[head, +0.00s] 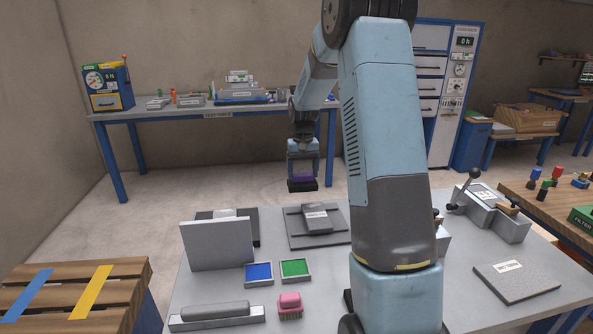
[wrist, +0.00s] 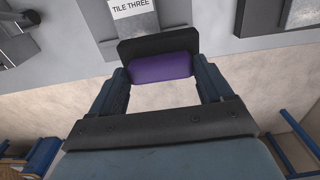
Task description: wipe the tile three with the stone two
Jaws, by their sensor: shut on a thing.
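My gripper (head: 303,172) is shut on a purple-topped block with a dark base (head: 303,185), held in the air beyond the table's far edge. No label shows on the block, so I cannot read whether it is stone two. In the wrist view, the purple block (wrist: 162,68) sits between the fingers of my gripper (wrist: 160,78). The tile three (wrist: 136,24), grey with a readable label, lies just past the block there. In the head view, the tile (head: 318,219) rests on a dark grey plate (head: 300,238), nearer than my gripper.
A grey upright panel (head: 217,245) stands at left on the table. Blue (head: 259,273) and green (head: 295,268) pads and a pink brush (head: 289,302) lie in front. A lever device (head: 487,213) and a flat labelled slab (head: 515,281) are at right.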

